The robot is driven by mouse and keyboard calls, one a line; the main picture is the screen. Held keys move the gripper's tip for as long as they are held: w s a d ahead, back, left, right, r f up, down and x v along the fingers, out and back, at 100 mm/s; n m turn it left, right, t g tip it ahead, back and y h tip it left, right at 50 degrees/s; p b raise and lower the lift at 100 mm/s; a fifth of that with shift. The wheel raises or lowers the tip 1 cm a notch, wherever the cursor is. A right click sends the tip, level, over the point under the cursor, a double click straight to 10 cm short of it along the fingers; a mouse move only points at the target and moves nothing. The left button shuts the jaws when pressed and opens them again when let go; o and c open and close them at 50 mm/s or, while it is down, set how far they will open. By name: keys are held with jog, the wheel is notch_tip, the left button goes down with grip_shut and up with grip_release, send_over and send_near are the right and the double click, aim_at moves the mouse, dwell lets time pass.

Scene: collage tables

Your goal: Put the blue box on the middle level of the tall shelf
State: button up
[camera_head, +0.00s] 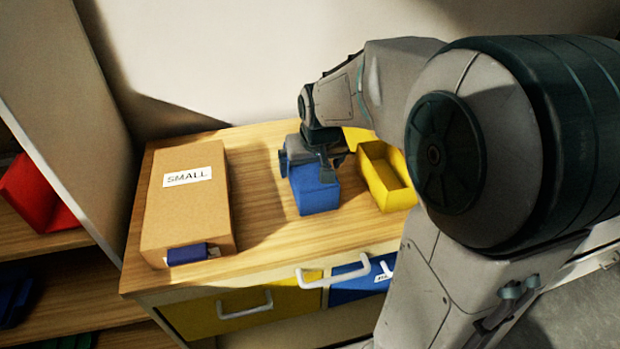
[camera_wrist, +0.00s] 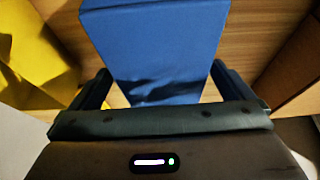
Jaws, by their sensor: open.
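The blue box (camera_head: 317,194) stands on the wooden top of a low cabinet, in the middle of the head view. My gripper (camera_head: 318,165) is at the box's upper back part. In the wrist view the blue box (camera_wrist: 155,45) lies between the two fingers of my gripper (camera_wrist: 160,85). The fingers are open, one on each side of it. I cannot tell whether either finger touches it. A shelf (camera_head: 62,130) with wooden boards stands at the left edge of the head view; only part of it shows.
A cardboard box labelled SMALL (camera_head: 200,217) lies left of the blue box. A yellow open bin (camera_head: 392,195) stands close on its right. A red object (camera_head: 38,195) lies on the shelf. Drawers with white handles (camera_head: 245,308) are below the cabinet top (camera_head: 262,243).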

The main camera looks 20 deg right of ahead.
jog(key=x, duration=0.3)
jog(key=shift+w+a+f, duration=0.1)
jog(key=c, duration=1.1)
